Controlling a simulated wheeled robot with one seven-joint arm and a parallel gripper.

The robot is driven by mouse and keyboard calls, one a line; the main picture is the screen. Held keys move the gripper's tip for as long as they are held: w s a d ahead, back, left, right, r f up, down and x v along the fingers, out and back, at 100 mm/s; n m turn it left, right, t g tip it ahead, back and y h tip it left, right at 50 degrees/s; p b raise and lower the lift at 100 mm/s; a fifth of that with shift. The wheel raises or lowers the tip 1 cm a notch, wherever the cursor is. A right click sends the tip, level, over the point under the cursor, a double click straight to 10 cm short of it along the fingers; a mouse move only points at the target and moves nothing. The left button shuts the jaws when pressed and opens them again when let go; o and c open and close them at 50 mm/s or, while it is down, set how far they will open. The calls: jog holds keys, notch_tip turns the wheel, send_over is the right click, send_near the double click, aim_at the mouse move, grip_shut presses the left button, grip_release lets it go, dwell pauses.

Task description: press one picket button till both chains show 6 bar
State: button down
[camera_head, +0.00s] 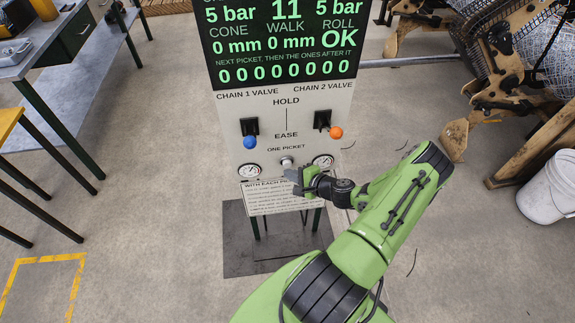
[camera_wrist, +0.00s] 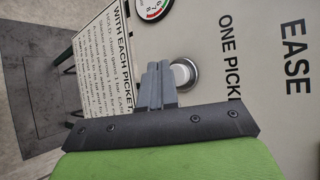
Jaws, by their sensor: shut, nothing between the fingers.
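The control panel (camera_head: 262,118) stands ahead, and its screen (camera_head: 285,45) reads 5 bar for both chains, 11 walk, 0 mm cone, 0 mm walk and OK for roll. The pale one picket button (camera_head: 287,162) sits low on the panel between two round gauges. It also shows in the wrist view (camera_wrist: 184,74), just beside my fingertips. My gripper (camera_head: 296,176) is shut and empty, just below the button in the head view. I cannot tell whether it touches the button. The blue-knobbed chain 1 valve (camera_head: 250,141) and orange-knobbed chain 2 valve (camera_head: 335,132) are above.
The left gauge (camera_head: 249,170) and right gauge (camera_head: 322,161) flank the button. A printed instruction plate (camera_head: 265,200) is below. A workbench (camera_head: 75,85) stands left, wooden machinery (camera_head: 500,85) and a white bucket (camera_head: 550,188) right. The floor around the panel is mostly clear.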

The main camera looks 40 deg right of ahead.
jog(key=shift+w+d, duration=0.1)
jog(key=shift+w, duration=0.05)
jog(key=shift+w+d, duration=0.15)
jog(key=shift+w, duration=0.1)
